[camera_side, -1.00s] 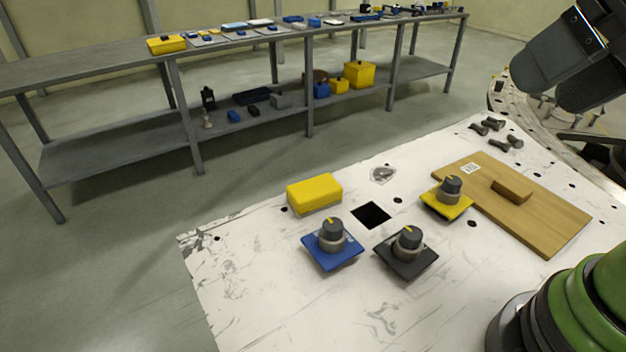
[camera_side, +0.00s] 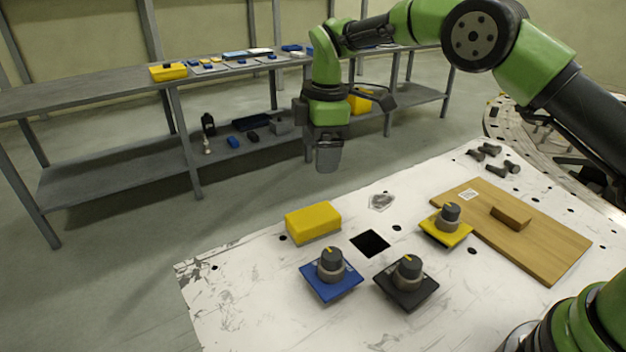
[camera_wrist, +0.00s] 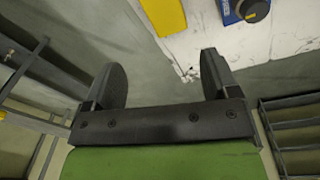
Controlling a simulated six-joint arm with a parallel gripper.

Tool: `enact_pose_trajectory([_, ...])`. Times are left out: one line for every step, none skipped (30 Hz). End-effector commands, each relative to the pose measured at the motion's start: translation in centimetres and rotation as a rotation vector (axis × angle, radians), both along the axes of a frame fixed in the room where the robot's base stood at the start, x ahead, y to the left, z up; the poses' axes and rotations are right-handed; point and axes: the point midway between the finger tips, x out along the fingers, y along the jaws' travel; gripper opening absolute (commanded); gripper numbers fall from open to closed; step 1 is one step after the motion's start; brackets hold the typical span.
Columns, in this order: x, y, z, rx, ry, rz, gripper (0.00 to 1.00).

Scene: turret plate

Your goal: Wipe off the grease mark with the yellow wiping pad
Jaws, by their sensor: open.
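The yellow wiping pad (camera_side: 313,222) lies flat on the white, scuffed plate (camera_side: 255,290), near its back left edge. It also shows in the wrist view at the top edge, partly cut off (camera_wrist: 165,14). A grey, shiny smudge (camera_side: 382,201), which looks like the grease mark, is on the plate to the right of the pad, behind the square hole. My gripper (camera_side: 328,158) hangs pointing down above and behind the pad, apart from it. In the wrist view its two fingers are spread with nothing between them (camera_wrist: 163,76).
A blue knob unit (camera_side: 331,273), a black knob unit (camera_side: 407,283) and a yellow knob unit (camera_side: 446,224) stand around the square hole (camera_side: 370,243). A wooden board (camera_side: 540,240) with a block lies right. Several dark bolts (camera_side: 492,153) lie behind it. A shelf table stands behind.

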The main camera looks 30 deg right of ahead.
Motion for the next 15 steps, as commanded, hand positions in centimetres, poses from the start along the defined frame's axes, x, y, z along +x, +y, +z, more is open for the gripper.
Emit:
enact_pose_trajectory([0.4,0.3,-2.1,-0.013,0.022,0.058,0.81])
enact_pose_trajectory([0.5,0.4,-3.1,-0.02,0.032,0.09,0.81])
enact_pose_trajectory([0.6,0.5,-4.1,-0.029,0.041,0.13,0.81])
enact_pose_trajectory([0.7,0.6,-4.8,-0.033,0.048,0.154,0.81])
enact_pose_trajectory([0.7,0.7,-5.4,-0.037,0.055,0.175,0.81])
enact_pose_trajectory([0.7,0.8,-6.1,-0.04,0.061,0.199,0.81])
enact_pose_trajectory([0.7,0.8,-6.4,-0.043,0.063,0.212,0.81])
enact_pose_trajectory([0.7,0.8,-6.7,-0.045,0.066,0.224,0.81])
enact_pose_trajectory([0.8,0.9,-7.0,-0.048,0.068,0.233,0.81])
enact_pose_trajectory([0.7,0.9,-7.1,-0.048,0.07,0.237,0.81])
enact_pose_trajectory([0.7,0.9,-7.3,-0.048,0.07,0.24,0.81])
enact_pose_trajectory([0.7,0.9,-7.5,-0.049,0.072,0.242,0.81])
enact_pose_trajectory([0.7,0.9,-7.7,-0.048,0.071,0.241,0.81])
enact_pose_trajectory([0.7,0.9,-7.8,-0.048,0.071,0.241,0.81])
enact_pose_trajectory([0.7,0.9,-8.2,-0.048,0.071,0.24,0.81])
